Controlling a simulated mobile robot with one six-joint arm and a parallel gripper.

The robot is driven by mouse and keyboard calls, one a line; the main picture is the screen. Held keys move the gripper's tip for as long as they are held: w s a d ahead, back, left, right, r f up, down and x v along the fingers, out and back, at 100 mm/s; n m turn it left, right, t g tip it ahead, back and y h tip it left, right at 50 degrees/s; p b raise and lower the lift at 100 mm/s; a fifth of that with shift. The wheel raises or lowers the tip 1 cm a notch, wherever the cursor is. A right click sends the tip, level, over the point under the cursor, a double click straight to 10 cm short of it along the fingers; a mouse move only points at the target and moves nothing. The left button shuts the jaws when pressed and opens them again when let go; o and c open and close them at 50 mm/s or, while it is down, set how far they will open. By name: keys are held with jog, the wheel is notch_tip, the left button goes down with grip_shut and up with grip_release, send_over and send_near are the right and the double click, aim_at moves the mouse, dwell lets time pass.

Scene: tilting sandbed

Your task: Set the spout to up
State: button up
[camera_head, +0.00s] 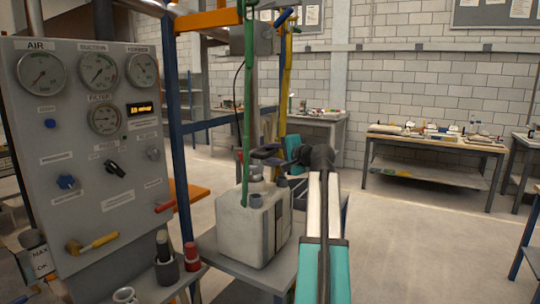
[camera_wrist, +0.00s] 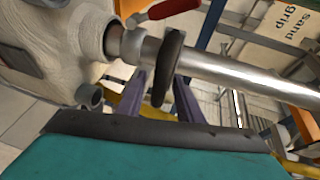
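My gripper (camera_head: 262,156), dark and blue-grey, is above the top of a pale grey-white tank (camera_head: 245,226) in the head view. Its two fingers look apart. In the wrist view two purple bars with a gap between them look like the fingers; nothing shows clearly between them. The tank (camera_wrist: 68,45) is at upper left there. A bright metal pipe (camera_wrist: 235,75) with a dark ring (camera_wrist: 168,68) runs right from the tank's outlet. I cannot tell for certain which part is the spout, or whether my gripper touches anything.
A gauge panel (camera_head: 92,150) with knobs and levers stands at left. A blue post (camera_head: 172,120) stands beside the panel. A bench (camera_head: 435,140) is at the back right; floor before it is clear.

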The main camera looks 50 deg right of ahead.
grip_shut()
jog(key=shift+r, duration=0.1)
notch_tip(320, 180, up, 14)
jog(key=p, duration=0.5)
jog(key=shift+f+p, duration=0.25)
jog(key=shift+p, duration=0.15)
jog(key=shift+o, duration=0.9)
grip_release()
jog(key=shift+f, duration=0.1)
